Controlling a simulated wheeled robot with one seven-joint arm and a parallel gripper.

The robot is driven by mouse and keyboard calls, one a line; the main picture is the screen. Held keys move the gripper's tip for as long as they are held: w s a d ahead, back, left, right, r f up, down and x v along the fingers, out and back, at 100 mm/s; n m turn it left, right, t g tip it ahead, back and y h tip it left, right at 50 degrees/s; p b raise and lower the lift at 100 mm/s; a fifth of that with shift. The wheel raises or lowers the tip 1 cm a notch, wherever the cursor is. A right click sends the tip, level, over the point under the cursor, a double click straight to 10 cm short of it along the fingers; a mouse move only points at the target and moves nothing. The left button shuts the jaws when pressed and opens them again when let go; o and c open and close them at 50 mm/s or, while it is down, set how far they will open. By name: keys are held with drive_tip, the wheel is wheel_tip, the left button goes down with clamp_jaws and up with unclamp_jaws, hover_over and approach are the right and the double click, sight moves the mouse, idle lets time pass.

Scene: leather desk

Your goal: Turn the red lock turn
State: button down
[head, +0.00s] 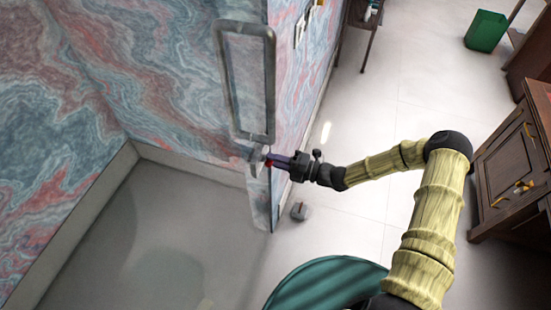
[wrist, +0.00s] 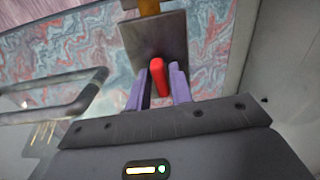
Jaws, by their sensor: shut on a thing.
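The red lock turn (wrist: 158,76) stands out from a grey metal plate in the wrist view. It lies between the two purple fingers of my gripper (wrist: 160,85), which is shut on it. In the head view my gripper (head: 272,161) reaches from the right to the edge of a glass door (head: 259,205), just below its tall looped handle (head: 246,80). Only a small bit of red (head: 268,163) shows at the fingertips there; the fingers hide most of the lock turn.
The looped handle (wrist: 60,105) also shows at the left of the wrist view, beside my gripper. A small grey block (head: 299,211) sits on the floor near the door's foot. A wooden cabinet (head: 505,165) stands at the right. The tiled floor between is clear.

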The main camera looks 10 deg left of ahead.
drive_tip(key=shift+d+f+m, duration=0.1)
drive_tip(key=shift+m, duration=0.4)
drive_tip(key=c, duration=1.3)
unclamp_jaws()
drive_tip(key=shift+o, duration=0.2)
drive_tip(key=s+d+b, duration=0.1)
drive_tip(key=d+b, duration=0.2)
drive_tip(key=d, duration=1.4)
drive_tip(key=shift+s+d+b, duration=0.15)
drive_tip(key=shift+d+b, duration=0.05)
drive_tip(key=shift+b, duration=0.2)
